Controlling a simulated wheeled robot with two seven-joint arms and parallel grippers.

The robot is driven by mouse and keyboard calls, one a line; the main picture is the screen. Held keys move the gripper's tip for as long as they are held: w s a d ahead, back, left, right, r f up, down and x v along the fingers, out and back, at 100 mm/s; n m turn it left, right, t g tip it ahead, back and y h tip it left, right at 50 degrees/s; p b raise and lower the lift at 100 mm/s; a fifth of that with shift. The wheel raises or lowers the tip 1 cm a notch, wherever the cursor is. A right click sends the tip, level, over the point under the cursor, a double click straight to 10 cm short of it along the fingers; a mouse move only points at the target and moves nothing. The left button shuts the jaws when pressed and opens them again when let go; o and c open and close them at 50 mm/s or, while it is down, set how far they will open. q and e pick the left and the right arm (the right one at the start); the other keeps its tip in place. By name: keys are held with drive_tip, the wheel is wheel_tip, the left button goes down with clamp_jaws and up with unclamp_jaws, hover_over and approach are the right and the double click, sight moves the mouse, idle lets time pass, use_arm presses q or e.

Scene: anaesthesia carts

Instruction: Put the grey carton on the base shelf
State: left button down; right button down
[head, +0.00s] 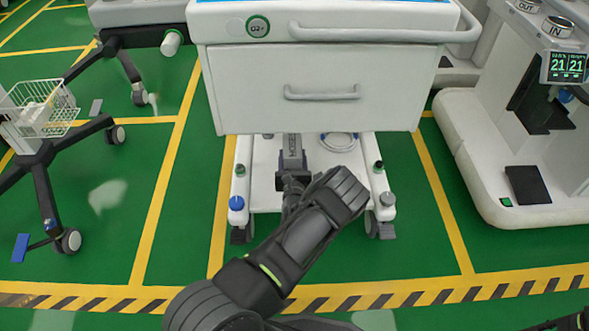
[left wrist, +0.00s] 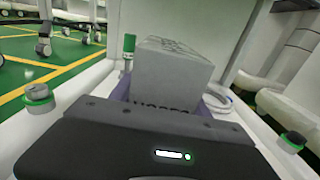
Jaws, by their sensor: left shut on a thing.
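The grey carton (left wrist: 172,72), with dark lettering on its near side, stands in front of my left wrist camera. In the head view my left arm reaches under the cart's drawer, and my left gripper (head: 292,172) is shut on the carton. The carton's far part is hidden below the drawer. The white base shelf (head: 264,192) lies under the gripper and also shows in the left wrist view. The carton is over the shelf area; I cannot tell whether its underside touches the shelf. My right gripper is not in view.
A white coiled hose (head: 340,141) lies on the shelf right of the carton. The drawer front (head: 320,105) overhangs the shelf. Corner posts with green and blue caps (head: 236,203) stand at the shelf's sides. A white machine (head: 510,150) stands to the right.

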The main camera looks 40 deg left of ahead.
use_arm(q)
wheel_tip(320, 180, down, 4)
drive_tip(key=shift+f+b, duration=0.1)
drive_tip(key=shift+b, duration=1.05)
drive_tip(key=shift+f, duration=0.5)
drive_tip(key=shift+r, duration=0.1)
drive_tip(key=shift+f+b, duration=0.35)
drive_tip(key=shift+b, duration=0.15)
